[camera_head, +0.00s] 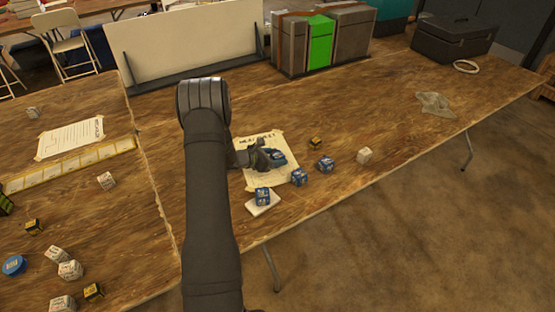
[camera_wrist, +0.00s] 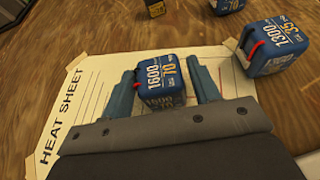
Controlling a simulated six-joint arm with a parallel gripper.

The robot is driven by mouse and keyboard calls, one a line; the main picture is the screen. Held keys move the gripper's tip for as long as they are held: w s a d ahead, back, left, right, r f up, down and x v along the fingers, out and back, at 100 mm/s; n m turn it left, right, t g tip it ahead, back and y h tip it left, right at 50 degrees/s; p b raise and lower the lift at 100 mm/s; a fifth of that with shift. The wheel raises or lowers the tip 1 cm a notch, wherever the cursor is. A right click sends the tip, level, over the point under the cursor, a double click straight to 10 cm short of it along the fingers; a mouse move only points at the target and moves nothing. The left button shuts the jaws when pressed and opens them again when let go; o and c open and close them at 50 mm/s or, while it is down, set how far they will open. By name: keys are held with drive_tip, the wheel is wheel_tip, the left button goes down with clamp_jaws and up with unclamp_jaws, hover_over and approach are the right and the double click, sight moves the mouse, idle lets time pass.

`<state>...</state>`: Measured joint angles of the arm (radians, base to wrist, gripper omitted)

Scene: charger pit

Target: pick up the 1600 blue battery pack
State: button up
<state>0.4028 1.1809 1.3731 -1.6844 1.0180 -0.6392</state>
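The blue 1600 battery pack (camera_wrist: 160,84) stands on the heat sheet (camera_wrist: 88,88), its label and a red tab showing in the wrist view. My gripper (camera_wrist: 165,82) is open, with one finger on each side of the pack and narrow gaps beside it. I cannot tell whether either finger touches it. In the head view my gripper (camera_head: 266,158) is low over the paper and partly covers a blue pack (camera_head: 279,157).
A blue 1300 pack (camera_wrist: 270,46) stands close to the right of my gripper. Another blue pack (camera_head: 263,194) sits on a white pad (camera_head: 262,208) near the table edge. More blue packs (camera_head: 326,163), a yellow-black block (camera_head: 315,143) and a white cube (camera_head: 364,156) stand nearby.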

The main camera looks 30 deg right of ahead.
drive_tip(key=c, duration=0.9)
drive_tip(key=shift+r, duration=0.15)
